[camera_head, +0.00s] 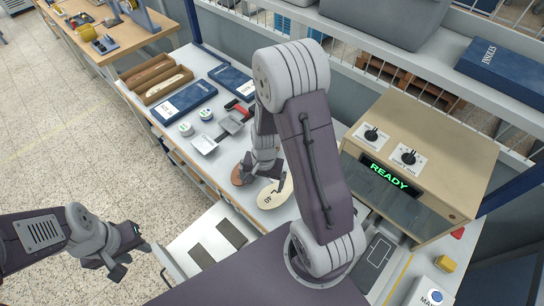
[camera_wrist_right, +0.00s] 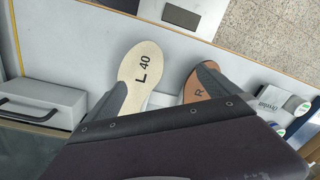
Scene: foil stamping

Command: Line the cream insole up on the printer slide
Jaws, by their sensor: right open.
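The cream insole (camera_head: 272,200) lies flat on the pale bench, left of the printer; in the right wrist view it (camera_wrist_right: 142,62) reads "L 40". A brown insole (camera_wrist_right: 201,79) marked "R" lies beside it, mostly hidden in the head view (camera_head: 238,178). My right gripper (camera_head: 264,183) is open and empty over the two insoles; in its wrist view one finger is beside the cream insole and the other over the brown one. The printer slide (camera_head: 376,252), with a dark outlined plate, sticks out below the printer (camera_head: 425,160). My left gripper (camera_head: 128,262) is open and empty, off the bench at lower left.
The printer display reads "READY". An open drawer (camera_head: 196,226) with dark plates is at the front. My right arm hides the bench's middle.

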